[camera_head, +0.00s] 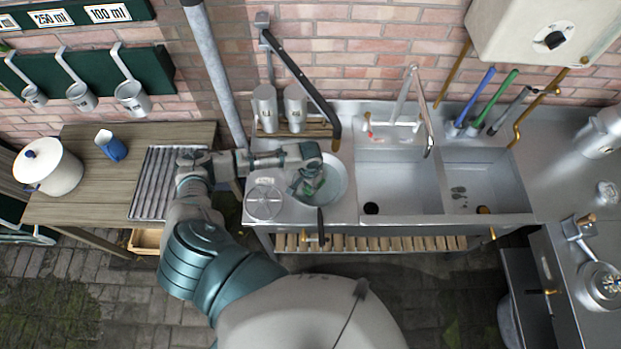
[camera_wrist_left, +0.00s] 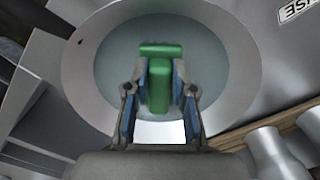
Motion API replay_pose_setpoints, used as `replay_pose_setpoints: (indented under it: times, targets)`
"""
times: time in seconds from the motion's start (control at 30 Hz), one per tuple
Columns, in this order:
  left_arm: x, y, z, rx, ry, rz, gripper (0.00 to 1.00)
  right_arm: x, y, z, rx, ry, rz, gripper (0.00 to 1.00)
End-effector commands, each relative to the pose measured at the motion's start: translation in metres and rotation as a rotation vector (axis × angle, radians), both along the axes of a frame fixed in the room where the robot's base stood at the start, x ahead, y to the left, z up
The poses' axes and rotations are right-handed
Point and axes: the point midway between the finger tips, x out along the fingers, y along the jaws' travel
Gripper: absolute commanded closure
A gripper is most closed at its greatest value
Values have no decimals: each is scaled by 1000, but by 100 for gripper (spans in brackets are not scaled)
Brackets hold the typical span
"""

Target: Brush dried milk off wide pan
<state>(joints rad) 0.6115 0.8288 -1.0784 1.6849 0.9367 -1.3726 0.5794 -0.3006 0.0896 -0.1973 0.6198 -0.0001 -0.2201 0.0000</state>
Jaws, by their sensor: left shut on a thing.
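The wide pan (camera_head: 338,182) is a round, shallow metal pan on the steel counter left of the sinks. It fills the upper middle of the left wrist view (camera_wrist_left: 245,70). My left gripper (camera_head: 308,188) is over the pan, shut on a green brush (camera_wrist_left: 160,85). The brush lies between the two blue-padded fingers and sits over the pan's inside. I cannot tell whether it touches the pan. Only a bit of green shows in the head view, and the gripper hides part of the pan. Dried milk is not clearly visible. My right gripper is not in view.
A round metal grid (camera_head: 264,203) lies left of the pan. Two metal canisters (camera_head: 265,108) stand behind it on a wooden rack. The double sink (camera_head: 398,188) is to the right.

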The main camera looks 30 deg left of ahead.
Motion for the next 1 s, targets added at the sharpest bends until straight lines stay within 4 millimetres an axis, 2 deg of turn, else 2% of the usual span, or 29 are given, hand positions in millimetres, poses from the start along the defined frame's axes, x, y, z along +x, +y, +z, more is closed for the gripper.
replay_pose_setpoints:
  times: [0.2, 0.47, 0.8, 1.0]
  targets:
    - [-13, -9, -1, 0, -1, -1, 100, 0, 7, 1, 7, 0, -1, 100]
    - [-19, 0, -1, 2, 1, 0, 100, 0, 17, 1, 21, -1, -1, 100]
    - [6, 16, -3, 0, 0, 1, 100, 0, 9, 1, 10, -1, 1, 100]
    - [12, 21, -3, 0, 0, 0, 100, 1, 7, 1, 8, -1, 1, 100]
